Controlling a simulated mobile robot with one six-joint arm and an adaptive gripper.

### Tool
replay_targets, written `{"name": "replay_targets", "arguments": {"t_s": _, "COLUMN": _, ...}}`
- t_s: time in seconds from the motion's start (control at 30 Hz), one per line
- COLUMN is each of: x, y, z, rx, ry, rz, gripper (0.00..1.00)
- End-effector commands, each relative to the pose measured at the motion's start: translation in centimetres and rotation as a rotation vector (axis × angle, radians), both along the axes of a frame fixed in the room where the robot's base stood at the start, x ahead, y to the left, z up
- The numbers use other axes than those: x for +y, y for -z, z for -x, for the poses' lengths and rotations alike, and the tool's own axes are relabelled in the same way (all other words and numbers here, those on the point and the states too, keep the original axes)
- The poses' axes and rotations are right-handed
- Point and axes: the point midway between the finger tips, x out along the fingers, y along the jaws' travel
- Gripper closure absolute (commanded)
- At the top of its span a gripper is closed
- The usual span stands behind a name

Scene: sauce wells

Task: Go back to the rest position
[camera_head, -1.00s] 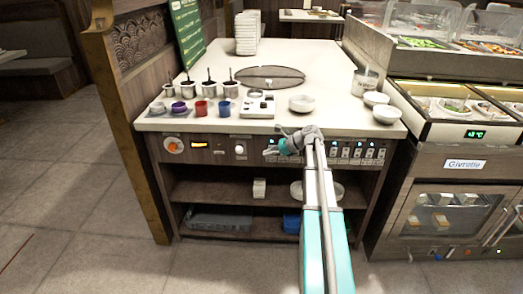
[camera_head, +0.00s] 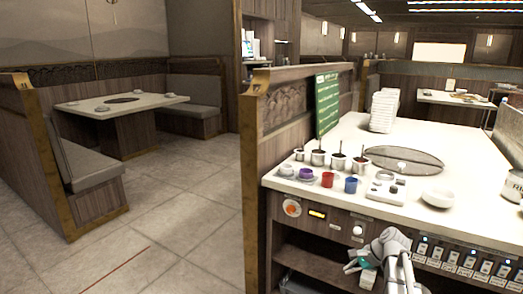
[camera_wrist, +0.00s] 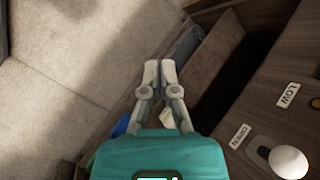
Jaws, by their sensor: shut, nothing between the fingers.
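My gripper (camera_wrist: 160,75) points downward in the wrist view, its two grey fingers side by side and nothing between them. In the head view my gripper (camera_head: 350,268) is low in front of the counter's control panel, apart from the counter-top objects. The white counter (camera_head: 330,140) stands at the right of the head view. The wrist view shows the panel's white knob (camera_wrist: 287,161) to the right of my gripper and an open shelf (camera_wrist: 215,60) past the fingers.
Sauce pots (camera_head: 338,160), a red cup (camera_head: 327,179), a blue cup (camera_head: 351,185) and a white bowl (camera_head: 437,198) stand on the counter. A stack of white plates (camera_head: 384,110) is behind. A wooden partition (camera_head: 250,170) edges the counter's left. Tiled floor (camera_head: 185,225) is clear.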

Motion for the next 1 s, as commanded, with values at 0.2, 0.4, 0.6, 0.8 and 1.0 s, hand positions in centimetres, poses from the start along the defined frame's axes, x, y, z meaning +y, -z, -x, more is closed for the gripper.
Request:
{"name": "replay_targets", "arguments": {"t_s": 0.2, "x": 5.6, "y": 1.8, "z": 4.5, "rx": -0.059, "ry": -0.323, "rz": 0.22, "gripper": 1.0}}
{"name": "replay_targets", "arguments": {"t_s": 0.4, "x": 9.0, "y": 3.0, "z": 8.5, "rx": -0.103, "ry": -0.633, "rz": 0.403, "gripper": 1.0}}
{"name": "replay_targets", "arguments": {"t_s": 0.6, "x": 11.1, "y": 3.6, "z": 11.6, "rx": -0.13, "ry": -0.901, "rz": 0.542, "gripper": 1.0}}
{"name": "replay_targets", "arguments": {"t_s": 0.8, "x": 12.2, "y": 3.8, "z": 13.9, "rx": -0.142, "ry": -1.1, "rz": 0.634, "gripper": 1.0}}
{"name": "replay_targets", "arguments": {"t_s": 1.0, "x": 12.6, "y": 2.4, "z": 14.8, "rx": -0.145, "ry": -1.204, "rz": 0.68, "gripper": 1.0}}
